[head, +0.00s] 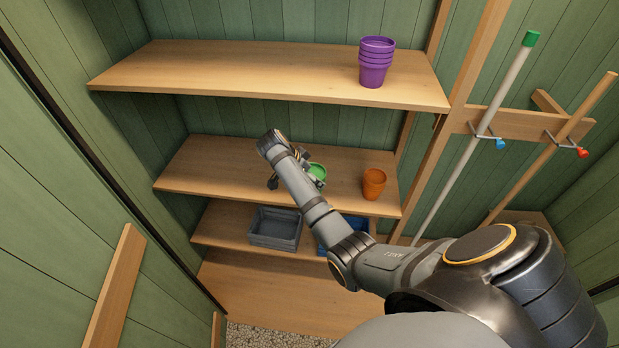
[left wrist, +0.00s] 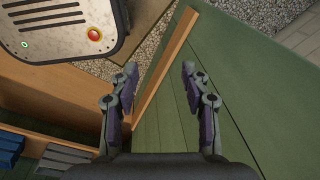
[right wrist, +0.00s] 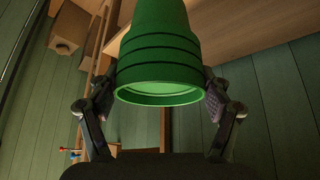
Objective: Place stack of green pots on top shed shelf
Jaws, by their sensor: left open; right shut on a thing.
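The stack of green pots (head: 317,173) is partly hidden behind my right arm in the head view, in front of the middle shelf. In the right wrist view the green stack (right wrist: 160,50) fills the space between the fingers, its rim nearest the camera. My right gripper (head: 292,175) is shut on the stack. The top shelf (head: 230,72) is above it, with a stack of purple pots (head: 375,65) near its right end. My left gripper (left wrist: 160,85) is open and empty in the left wrist view, over the green wall panel. It is outside the head view.
An orange pot (head: 374,184) stands at the right of the middle shelf (head: 205,165). A grey crate (head: 274,230) and a blue crate (head: 326,238) sit on the lower shelf. Long-handled tools (head: 470,140) hang at the right. The left and middle of the top shelf are clear.

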